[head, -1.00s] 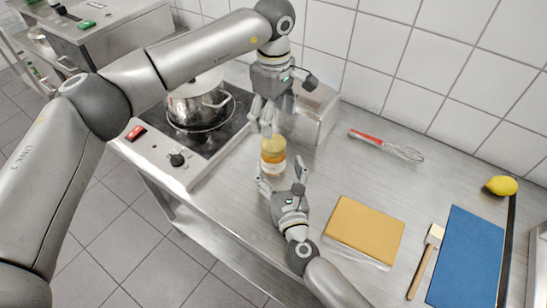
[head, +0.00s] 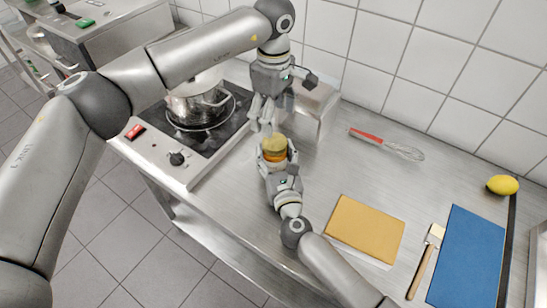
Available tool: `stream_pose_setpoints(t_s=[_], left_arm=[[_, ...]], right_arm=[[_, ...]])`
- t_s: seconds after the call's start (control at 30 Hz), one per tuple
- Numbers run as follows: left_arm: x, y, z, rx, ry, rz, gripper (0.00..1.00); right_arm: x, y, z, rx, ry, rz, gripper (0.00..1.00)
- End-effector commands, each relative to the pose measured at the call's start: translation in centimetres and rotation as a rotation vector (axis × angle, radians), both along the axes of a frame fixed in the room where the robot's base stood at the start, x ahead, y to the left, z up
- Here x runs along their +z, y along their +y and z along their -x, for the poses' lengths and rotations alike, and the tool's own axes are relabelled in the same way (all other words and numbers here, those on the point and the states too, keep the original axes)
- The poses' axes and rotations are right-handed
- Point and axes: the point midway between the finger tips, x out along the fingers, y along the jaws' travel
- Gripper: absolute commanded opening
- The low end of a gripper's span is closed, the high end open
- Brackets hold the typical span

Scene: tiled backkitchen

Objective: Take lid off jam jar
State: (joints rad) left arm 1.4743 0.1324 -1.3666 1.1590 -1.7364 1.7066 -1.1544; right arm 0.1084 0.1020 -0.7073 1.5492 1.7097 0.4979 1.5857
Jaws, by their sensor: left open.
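The jam jar (head: 274,155), amber with a pale band, stands upright on the steel counter beside the hob. Its yellowish lid (head: 274,141) is on top. My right gripper (head: 277,160) reaches in from the front with its fingers on either side of the jar's body and hides its lower part. Whether the fingers press on the glass is too small to tell. My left gripper (head: 262,124) points down just above and behind the lid. It is open and empty, apart from the lid.
A pot (head: 197,103) sits on the hob (head: 210,135) to the left. A steel box (head: 312,108) stands behind the jar. A whisk (head: 388,145), yellow board (head: 365,230), brush (head: 427,258), blue board (head: 467,258) and lemon (head: 502,185) lie to the right.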

Motion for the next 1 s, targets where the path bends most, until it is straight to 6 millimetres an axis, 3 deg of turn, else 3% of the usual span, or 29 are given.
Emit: stream_pose_setpoints(t_s=[0.03, 0.33, 0.57, 1.0], left_arm=[[0.0, 0.0, 0.0, 0.0, 0.0, 0.0, 0.74], [0.0, -0.01, 0.0, -0.021, 0.0, 0.0, 0.74], [-0.01, -0.1, -0.01, -0.262, 0.001, -0.001, 0.74], [0.0, -0.3, -0.05, -0.981, 0.001, -0.002, 0.74]], right_arm=[[0.0, -0.03, -0.01, -0.001, 0.0, 0.0, 0.37], [-0.01, -0.05, 0.0, -0.001, 0.0, 0.0, 0.0], [-0.01, -0.06, 0.0, -0.001, 0.0, 0.0, 0.0], [-0.02, -0.08, -0.01, -0.002, 0.0, 0.0, 0.0]])
